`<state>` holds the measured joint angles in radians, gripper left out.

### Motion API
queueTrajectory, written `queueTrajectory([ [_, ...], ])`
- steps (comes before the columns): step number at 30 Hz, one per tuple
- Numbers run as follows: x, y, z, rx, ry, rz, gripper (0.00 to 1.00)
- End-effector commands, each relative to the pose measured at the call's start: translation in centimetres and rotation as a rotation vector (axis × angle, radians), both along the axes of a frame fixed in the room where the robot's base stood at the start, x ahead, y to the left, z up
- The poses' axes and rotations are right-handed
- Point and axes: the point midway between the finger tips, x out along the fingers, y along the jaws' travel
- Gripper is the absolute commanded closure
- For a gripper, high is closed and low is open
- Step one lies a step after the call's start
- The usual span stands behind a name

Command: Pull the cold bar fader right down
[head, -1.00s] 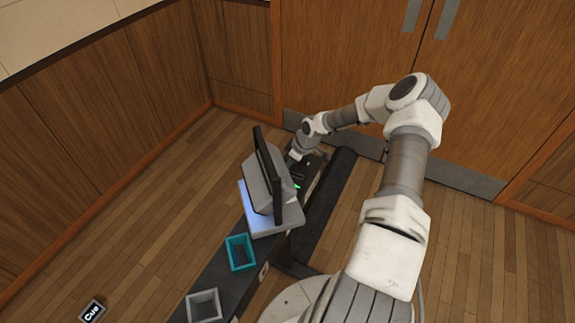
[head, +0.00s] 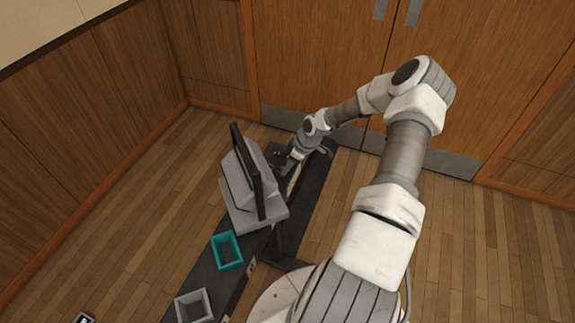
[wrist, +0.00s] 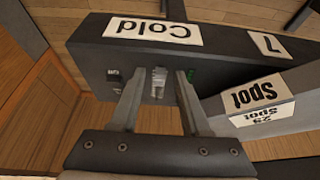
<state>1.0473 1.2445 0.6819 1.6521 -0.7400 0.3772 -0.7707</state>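In the wrist view, a dark box carries a white "Cold" label (wrist: 153,30), upside down in the picture. Below it, a small light-grey fader cap (wrist: 158,80) stands out from the box. My gripper (wrist: 160,74) has its two fingers apart, one on each side of the cap, with a visible gap on both sides. In the head view my gripper (head: 288,166) is at the far end of the long dark bench, behind the console screen. The fader is too small to make out there.
A teal tray (head: 227,250) and a grey tray (head: 194,306) are nearer on the bench. The wrist view shows a "Spot" label (wrist: 250,93), a "7" label (wrist: 269,45) and a green light (wrist: 190,76).

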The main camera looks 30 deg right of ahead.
Motion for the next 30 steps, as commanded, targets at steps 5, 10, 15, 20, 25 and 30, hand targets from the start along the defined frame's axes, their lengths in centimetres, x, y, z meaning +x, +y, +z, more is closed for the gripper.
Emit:
queueTrajectory([
  [5, 0.1, 0.0, 0.0, 0.001, -0.001, 0.0, 0.54],
  [10, -0.3, -0.3, 1.1, -0.001, -0.002, -0.001, 0.54],
  [15, -1.3, -1.2, 4.3, -0.002, -0.004, -0.003, 0.54],
  [20, -2.5, -2.2, 8.0, -0.003, -0.004, -0.004, 0.54],
  [25, -3.8, -3.1, 11.7, -0.003, -0.002, -0.002, 0.54],
  [30, -4.7, -3.8, 14.5, -0.003, -0.002, -0.002, 0.54],
])
